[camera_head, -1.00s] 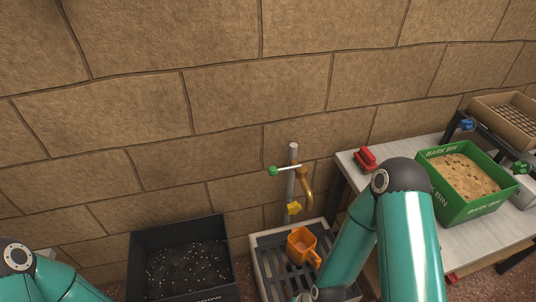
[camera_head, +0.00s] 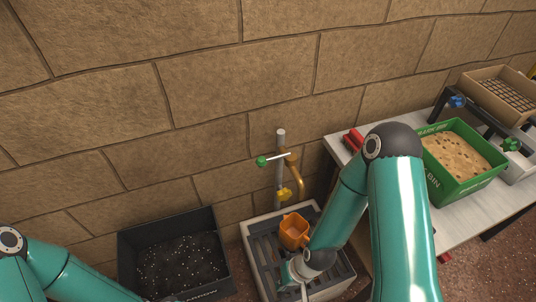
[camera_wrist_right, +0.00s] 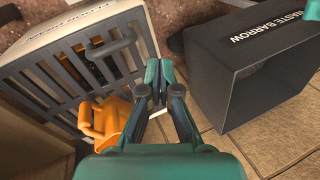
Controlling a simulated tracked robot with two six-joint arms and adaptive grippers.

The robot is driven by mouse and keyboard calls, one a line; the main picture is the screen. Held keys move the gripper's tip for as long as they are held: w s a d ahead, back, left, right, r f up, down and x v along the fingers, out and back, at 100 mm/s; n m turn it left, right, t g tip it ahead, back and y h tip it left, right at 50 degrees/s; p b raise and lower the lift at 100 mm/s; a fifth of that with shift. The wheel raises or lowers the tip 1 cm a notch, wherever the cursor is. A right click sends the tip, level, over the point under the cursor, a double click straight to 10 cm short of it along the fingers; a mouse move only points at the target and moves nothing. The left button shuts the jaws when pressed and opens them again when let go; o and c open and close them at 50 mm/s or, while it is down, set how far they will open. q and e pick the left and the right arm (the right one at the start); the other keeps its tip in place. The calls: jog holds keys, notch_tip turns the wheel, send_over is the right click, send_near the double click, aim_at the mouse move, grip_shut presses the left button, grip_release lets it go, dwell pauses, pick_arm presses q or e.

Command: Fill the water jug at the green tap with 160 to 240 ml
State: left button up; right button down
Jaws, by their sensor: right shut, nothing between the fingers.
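The orange water jug (camera_head: 294,231) stands upright on the drain grate, below and slightly in front of the brass spout (camera_head: 299,180). The green tap handle (camera_head: 262,161) sits at the left end of a cross bar on the grey pipe; a yellow tap handle (camera_head: 284,194) is lower down. No water stream shows, and the level in the jug cannot be seen. My right gripper (camera_wrist_right: 158,82) is shut and empty, with the jug (camera_wrist_right: 107,122) beside it on the left in the wrist view. In the head view its fingers are hard to make out. My left gripper is out of view.
The slotted drain (camera_head: 258,243) has a pale rim. A black waste barrow (camera_head: 128,250) with dark speckled soil stands to its left. A stone wall is behind.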

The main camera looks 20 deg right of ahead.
jog(key=w+d+r+t+p, duration=0.1)
jog(key=w+d+r+p, duration=0.2)
jog(key=r, duration=0.4)
jog(key=w+d+r+t+p, duration=0.1)
jog(key=w+r+p, duration=0.2)
jog(key=w+r, duration=0.25)
jog(key=w+d+r+t+p, duration=0.1)
jog(key=w+d+r+p, duration=0.15)
jog(key=r, duration=0.55)
jog(key=n+t+p, duration=0.1)
jog(key=t+p, duration=0.1)
jog(key=p, duration=0.3)
send_near(264, 160)
jog(key=v, duration=0.7)
jog(key=shift+w+d+f, duration=0.1)
jog(key=shift+w, duration=0.15)
jog(key=shift+f, duration=0.1)
jog(key=b+x, duration=0.3)
jog(key=x, duration=1.1)
jog(key=shift+s, duration=0.15)
